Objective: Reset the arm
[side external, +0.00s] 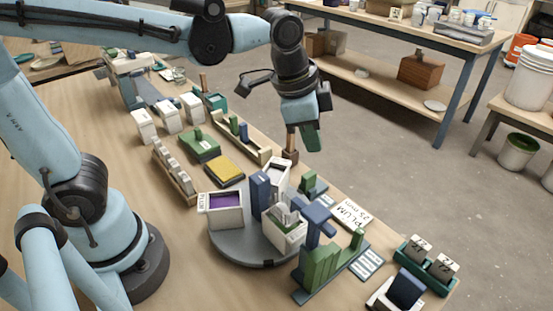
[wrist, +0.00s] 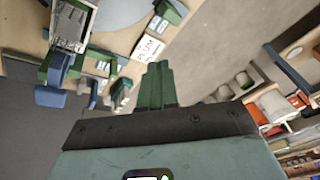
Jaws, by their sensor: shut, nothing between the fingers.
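My gripper (side external: 311,138) hangs from my arm above the far edge of the table, beyond the grey turntable. Its green fingers are together with nothing between them. In the wrist view the shut fingers (wrist: 157,85) point out over the table edge and the floor. The grey turntable (side external: 233,247) carries square white glaze buckets, one with purple glaze (side external: 224,202) and one with green (side external: 286,236). My gripper touches none of them.
A wooden post (side external: 290,150) stands close below my gripper. A green rack (side external: 325,270) and a PLUM card (side external: 350,214) lie right of the turntable. A yellow sponge (side external: 224,170) lies behind it. Open floor (side external: 400,150) lies beyond the table.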

